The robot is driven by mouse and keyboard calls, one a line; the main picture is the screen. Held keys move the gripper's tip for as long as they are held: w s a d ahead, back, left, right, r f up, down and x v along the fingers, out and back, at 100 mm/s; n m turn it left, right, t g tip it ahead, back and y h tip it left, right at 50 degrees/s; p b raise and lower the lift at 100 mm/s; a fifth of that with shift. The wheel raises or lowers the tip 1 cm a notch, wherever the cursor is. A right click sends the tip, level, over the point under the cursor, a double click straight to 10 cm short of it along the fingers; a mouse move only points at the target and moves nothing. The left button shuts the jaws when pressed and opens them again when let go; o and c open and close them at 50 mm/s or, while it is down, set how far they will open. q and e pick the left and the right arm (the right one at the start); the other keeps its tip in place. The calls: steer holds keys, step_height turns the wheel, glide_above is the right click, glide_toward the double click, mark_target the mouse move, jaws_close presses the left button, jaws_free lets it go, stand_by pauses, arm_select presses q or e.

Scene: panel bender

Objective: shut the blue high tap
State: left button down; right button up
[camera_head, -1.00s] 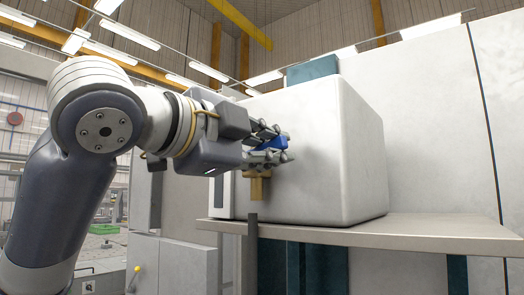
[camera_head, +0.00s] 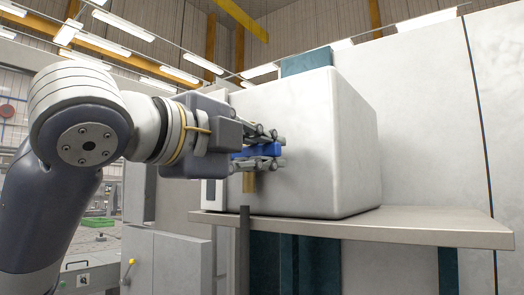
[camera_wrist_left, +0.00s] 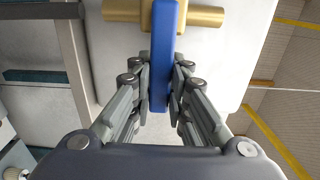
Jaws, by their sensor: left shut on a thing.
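The blue tap handle (camera_head: 258,150) is high at the left end of the white box-shaped housing. My left gripper (camera_head: 277,151) is shut on it, one finger above and one below. In the left wrist view the blue handle (camera_wrist_left: 165,30) runs lengthwise between the fingers of my left gripper (camera_wrist_left: 162,75). The brass tap body (camera_head: 249,182) hangs below the handle in the head view. In the left wrist view the brass body (camera_wrist_left: 205,17) lies crosswise behind the handle, roughly at right angles to it. The fingers partly hide the handle. My right gripper is out of view.
The white housing (camera_head: 325,150) stands close beside the gripper, on a grey ledge (camera_head: 420,225). A dark upright post (camera_head: 244,245) stands below the tap. A grey cabinet (camera_head: 180,262) with a yellow-knobbed lever (camera_head: 130,262) is lower left. Open floor shows at far left.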

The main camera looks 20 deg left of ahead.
arm_select(q)
steer(key=c, duration=1.8)
jaws_free()
steer(key=shift+d+f, duration=0.1)
steer(key=shift+f, duration=0.15)
steer(key=shift+o, duration=1.4)
steer(key=shift+r, duration=0.1)
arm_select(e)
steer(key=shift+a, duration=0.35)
arm_select(q)
steer(key=shift+s, duration=0.1)
steer(key=v, duration=1.2)
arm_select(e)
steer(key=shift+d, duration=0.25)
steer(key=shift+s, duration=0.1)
